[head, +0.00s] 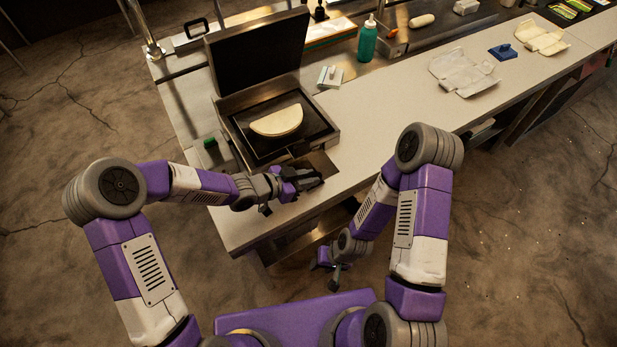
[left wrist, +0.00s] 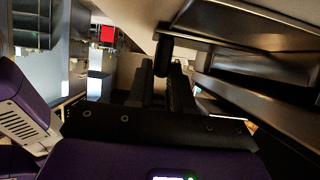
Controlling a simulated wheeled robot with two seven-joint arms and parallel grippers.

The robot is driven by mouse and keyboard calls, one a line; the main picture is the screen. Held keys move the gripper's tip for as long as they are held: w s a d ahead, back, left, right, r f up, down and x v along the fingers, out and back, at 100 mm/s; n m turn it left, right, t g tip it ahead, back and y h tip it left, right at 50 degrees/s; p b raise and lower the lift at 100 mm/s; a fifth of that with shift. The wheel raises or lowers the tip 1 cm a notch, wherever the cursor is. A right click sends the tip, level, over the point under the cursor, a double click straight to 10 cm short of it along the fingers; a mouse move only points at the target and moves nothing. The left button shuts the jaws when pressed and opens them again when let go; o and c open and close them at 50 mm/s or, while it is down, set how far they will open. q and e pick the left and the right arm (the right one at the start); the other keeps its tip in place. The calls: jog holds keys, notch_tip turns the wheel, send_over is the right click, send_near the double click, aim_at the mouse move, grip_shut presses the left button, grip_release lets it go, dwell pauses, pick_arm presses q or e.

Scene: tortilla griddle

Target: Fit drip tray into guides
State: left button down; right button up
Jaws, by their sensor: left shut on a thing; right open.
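The griddle (head: 333,133) stands on the counter with its dark lid (head: 255,55) raised and a folded tortilla (head: 277,120) on its plate. The drip tray (head: 320,163) shows as a dark brownish flat piece at the griddle's front edge. My left gripper (head: 312,181) is shut on the tray at its front side. In the left wrist view its dark fingers (left wrist: 160,85) show close together, with a short black cylinder just beyond them. The guides are hidden, so I cannot tell how far the tray sits in them. My right gripper (head: 333,268) is open and empty, below the counter's front edge.
A green bottle (head: 367,41) and a small white-and-green block (head: 330,76) stand behind and right of the griddle. Crumpled wrappers (head: 463,73) and a blue item (head: 503,52) lie farther right. The counter (head: 375,120) right of the griddle is clear.

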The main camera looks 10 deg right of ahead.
pick_arm(q)
jog(key=shift+w+a, duration=0.1)
jog(key=shift+w, duration=0.1)
jog(key=c, duration=0.9)
grip_release()
jog(key=shift+w, duration=0.1)
jog(key=shift+c, duration=0.2)
jog(key=p+v, duration=0.2)
jog(key=v, duration=0.5)
jog(key=shift+s+a+r, duration=0.1)
jog(key=shift+s+a, duration=0.1)
jog(key=shift+a, duration=0.05)
